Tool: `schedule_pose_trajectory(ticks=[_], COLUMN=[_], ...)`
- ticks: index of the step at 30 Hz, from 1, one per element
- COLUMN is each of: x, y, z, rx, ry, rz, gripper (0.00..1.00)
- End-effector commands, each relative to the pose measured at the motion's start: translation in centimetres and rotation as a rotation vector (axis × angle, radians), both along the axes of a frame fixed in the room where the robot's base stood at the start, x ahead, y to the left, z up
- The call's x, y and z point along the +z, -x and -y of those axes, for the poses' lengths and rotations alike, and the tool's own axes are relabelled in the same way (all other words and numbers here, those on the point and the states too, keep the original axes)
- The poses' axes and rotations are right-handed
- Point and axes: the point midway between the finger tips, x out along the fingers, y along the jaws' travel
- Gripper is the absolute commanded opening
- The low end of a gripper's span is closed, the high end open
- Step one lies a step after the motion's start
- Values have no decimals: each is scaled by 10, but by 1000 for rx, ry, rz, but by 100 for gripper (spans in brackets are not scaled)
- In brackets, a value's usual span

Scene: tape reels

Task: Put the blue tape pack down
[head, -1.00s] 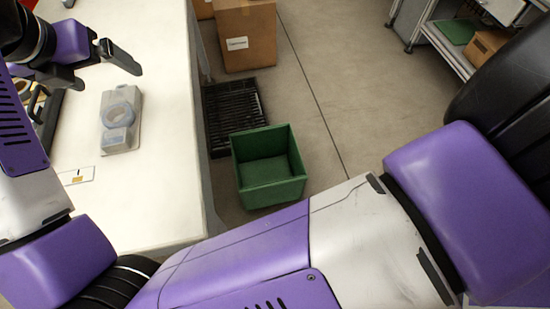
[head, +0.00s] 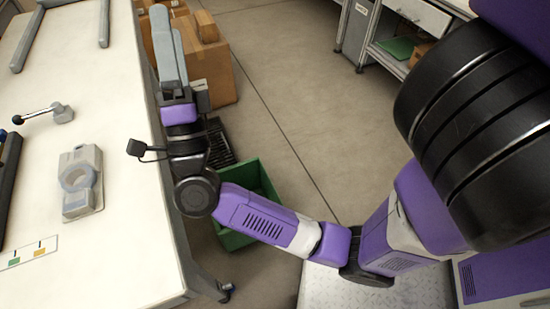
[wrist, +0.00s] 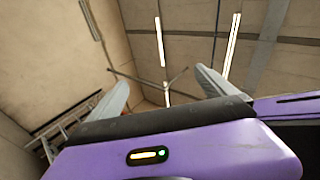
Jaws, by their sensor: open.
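A grey fixture (head: 84,206) lies on the white table, with a pale blue-grey ring (head: 64,181) on its top. I cannot tell whether this ring is the blue tape pack; no other blue pack shows. My gripper (head: 168,22) is raised beyond the table's right edge, fingers pointing up, well apart from the fixture. In the wrist view my gripper (wrist: 160,77) has its two fingers spread wide, with nothing between them and the ceiling behind.
The white table (head: 110,255) has a card with coloured marks (head: 28,254), a black-handled lever (head: 60,113) and a grey frame (head: 103,25). A green bin (head: 262,178) and cardboard boxes (head: 213,68) stand on the floor. The table's front is mostly clear.

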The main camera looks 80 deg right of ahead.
Motion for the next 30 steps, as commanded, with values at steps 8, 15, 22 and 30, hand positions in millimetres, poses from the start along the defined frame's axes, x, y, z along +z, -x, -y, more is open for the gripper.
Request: schedule_pose_trajectory(ticks=[8, 15, 22, 30], x=[-58, -136, -211, -257], y=[23, 62, 126, 190], z=[-64, -115, -155, -184], rx=[54, 123, 209, 298], ry=[380, 622, 786, 874], rz=[-457, -868, -1262, -1567], gripper=[95, 95, 95, 95])
